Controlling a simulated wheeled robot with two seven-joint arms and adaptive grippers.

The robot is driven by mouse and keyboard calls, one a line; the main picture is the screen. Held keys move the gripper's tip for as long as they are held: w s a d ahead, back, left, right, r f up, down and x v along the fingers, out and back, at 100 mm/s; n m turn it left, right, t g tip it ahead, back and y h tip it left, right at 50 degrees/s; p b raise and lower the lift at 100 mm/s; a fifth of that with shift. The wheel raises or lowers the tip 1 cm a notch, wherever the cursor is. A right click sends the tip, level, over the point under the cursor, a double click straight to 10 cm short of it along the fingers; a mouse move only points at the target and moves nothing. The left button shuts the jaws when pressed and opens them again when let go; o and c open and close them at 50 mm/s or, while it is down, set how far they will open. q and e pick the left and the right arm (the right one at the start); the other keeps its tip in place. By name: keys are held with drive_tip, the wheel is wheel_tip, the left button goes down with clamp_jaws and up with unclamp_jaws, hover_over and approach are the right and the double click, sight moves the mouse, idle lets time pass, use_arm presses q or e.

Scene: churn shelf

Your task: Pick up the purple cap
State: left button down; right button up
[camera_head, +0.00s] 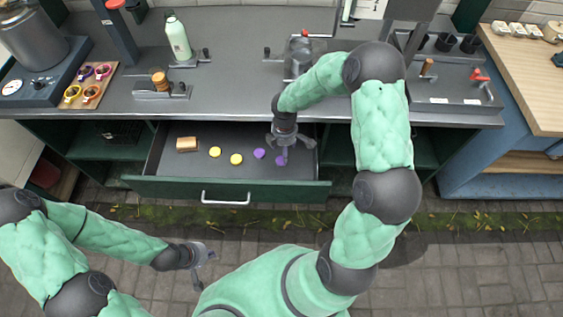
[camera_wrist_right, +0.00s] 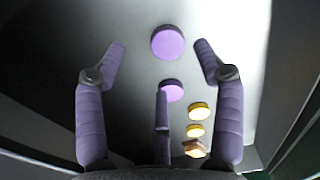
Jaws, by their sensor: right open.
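Two purple caps lie in the open drawer, one on the left (camera_head: 259,153) and one on the right (camera_head: 280,161). My right gripper (camera_head: 284,150) is open and empty above the right purple cap, partly covering it in the head view. In the right wrist view, one purple cap (camera_wrist_right: 168,42) shows whole between the spread fingertips (camera_wrist_right: 161,58). The other purple cap (camera_wrist_right: 172,90) is partly hidden by the middle finger. No finger visibly holds a cap. My left gripper (camera_head: 203,254) is outside the drawer at the lower left, fingers apart and empty.
Two yellow caps (camera_head: 215,152) (camera_head: 236,159) and a brown block (camera_head: 187,144) lie farther left in the drawer (camera_head: 165,160). The drawer front (camera_head: 160,188) has a white handle. The counter (camera_head: 235,97) with bottle and fixtures overhangs the drawer's back.

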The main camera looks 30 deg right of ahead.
sight(282, 161)
drive_tip(key=f+b, duration=0.1)
drive_tip(key=f, duration=0.2)
drive_tip(key=f+b, duration=0.1)
drive_tip(key=f, duration=0.1)
drive_tip(key=shift+s+a+f+b, duration=0.15)
drive_tip(key=shift+a+f+b, duration=0.15)
drive_tip(key=shift+a, duration=0.05)
drive_tip(key=c, duration=0.7)
